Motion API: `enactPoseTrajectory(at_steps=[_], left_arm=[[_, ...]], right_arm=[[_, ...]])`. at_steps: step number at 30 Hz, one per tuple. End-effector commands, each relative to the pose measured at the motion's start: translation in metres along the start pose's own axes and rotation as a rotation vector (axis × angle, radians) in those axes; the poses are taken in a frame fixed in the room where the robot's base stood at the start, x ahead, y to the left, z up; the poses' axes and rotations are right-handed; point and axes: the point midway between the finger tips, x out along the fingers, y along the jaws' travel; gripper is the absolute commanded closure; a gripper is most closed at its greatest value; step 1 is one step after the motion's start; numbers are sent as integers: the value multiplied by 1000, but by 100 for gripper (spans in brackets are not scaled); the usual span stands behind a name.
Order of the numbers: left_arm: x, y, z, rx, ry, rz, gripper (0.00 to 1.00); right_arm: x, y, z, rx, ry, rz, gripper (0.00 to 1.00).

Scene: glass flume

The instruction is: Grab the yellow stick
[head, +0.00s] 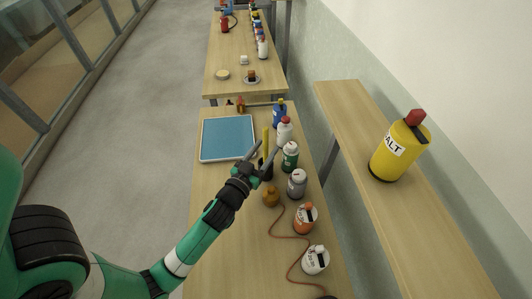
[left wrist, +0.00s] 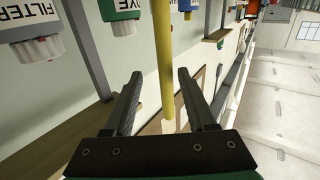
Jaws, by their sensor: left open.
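The yellow stick (head: 265,137) stands upright among the bottles on the near table, its lower end at a dark holder (head: 265,168). My left gripper (head: 267,148) reaches in from the lower left, its two fingers open on the stick's near side. In the left wrist view the stick (left wrist: 164,60) runs down the picture between the open fingers of my left gripper (left wrist: 159,78). I see no contact between fingers and stick. My right gripper is not in view.
Several bottles, including a green one (head: 290,156) and a grey one (head: 297,183), line the table's right side close to the gripper. A blue-topped tray (head: 202,157) lies to the left. A yellow salt container (head: 385,165) stands on the right shelf.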

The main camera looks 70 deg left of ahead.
Motion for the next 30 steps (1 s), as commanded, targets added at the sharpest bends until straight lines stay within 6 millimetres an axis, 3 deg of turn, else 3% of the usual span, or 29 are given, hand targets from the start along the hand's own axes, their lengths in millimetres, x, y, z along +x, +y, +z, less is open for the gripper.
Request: enactPoseTrajectory(at_steps=[4, 12, 20, 27, 30], left_arm=[[7, -2, 3, 1, -2, -2, 44], [48, -8, 11, 0, 1, -1, 44], [52, -8, 12, 0, 0, 0, 44], [52, -8, 12, 0, 0, 0, 87], [52, -8, 12, 0, 0, 0, 100]], right_arm=[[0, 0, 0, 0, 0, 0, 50], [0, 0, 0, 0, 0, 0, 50], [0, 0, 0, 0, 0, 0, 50], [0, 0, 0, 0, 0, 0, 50], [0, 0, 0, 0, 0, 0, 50]])
